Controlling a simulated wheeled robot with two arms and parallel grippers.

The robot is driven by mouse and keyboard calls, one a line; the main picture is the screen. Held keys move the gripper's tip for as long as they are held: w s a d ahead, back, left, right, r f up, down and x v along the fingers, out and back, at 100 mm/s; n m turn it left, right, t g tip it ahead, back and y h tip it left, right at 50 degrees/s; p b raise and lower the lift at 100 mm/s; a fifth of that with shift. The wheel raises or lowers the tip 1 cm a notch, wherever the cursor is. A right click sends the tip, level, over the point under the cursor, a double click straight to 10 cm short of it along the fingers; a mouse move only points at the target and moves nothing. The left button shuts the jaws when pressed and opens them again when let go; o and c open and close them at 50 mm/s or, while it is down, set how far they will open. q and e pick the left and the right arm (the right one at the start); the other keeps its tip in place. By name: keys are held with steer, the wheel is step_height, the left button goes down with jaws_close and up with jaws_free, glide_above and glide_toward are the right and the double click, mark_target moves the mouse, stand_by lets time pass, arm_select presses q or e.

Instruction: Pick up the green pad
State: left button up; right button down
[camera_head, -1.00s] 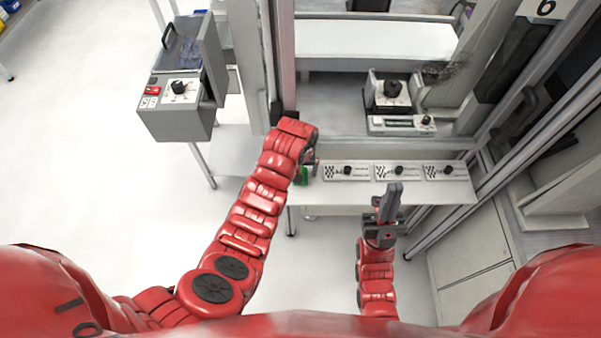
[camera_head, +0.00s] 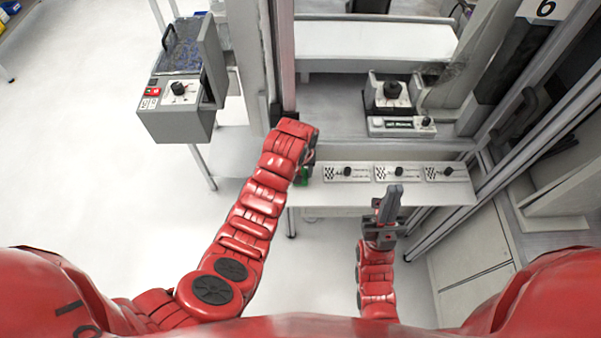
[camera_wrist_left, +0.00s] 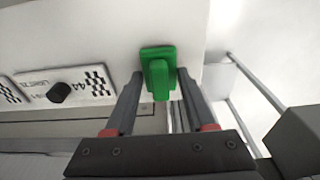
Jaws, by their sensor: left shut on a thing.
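The green pad (camera_wrist_left: 158,70) is a small flat green plate with a raised green grip, at the edge of a white shelf in the left wrist view. My left gripper (camera_wrist_left: 160,82) has its two dark fingers on either side of the grip and is shut on it. In the head view only a sliver of the green pad (camera_head: 305,174) shows beside my left wrist, which hides most of that gripper. I cannot tell whether the pad touches the shelf. My right gripper (camera_head: 390,204) points forward in front of the shelf, its fingers together, empty.
The white shelf (camera_head: 415,198) carries several labelled plates with black knobs, right of the pad. A grey box with a knob (camera_head: 180,115) stands at the left. A knobbed device (camera_head: 391,95) sits farther back. Metal posts (camera_head: 283,55) rise beside my left gripper.

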arm_select(q)
steer(key=shift+r+b, duration=0.4)
steer(key=shift+r, duration=0.05)
step_height(320, 180, up, 2)
steer(key=shift+r+b, duration=0.1)
steer(key=shift+b, duration=0.7)
steer(key=s, duration=0.1)
steer(key=s+p, duration=0.1)
steer(key=s+r, duration=0.1)
steer(key=shift+s+d+p, duration=0.3)
steer(key=shift+p, duration=0.1)
steer(key=s+d+p, duration=0.2)
steer(key=s+p, duration=0.4)
steer(key=s, duration=0.6)
steer(key=shift+s+r, duration=0.15)
steer(key=shift+r, duration=0.2)
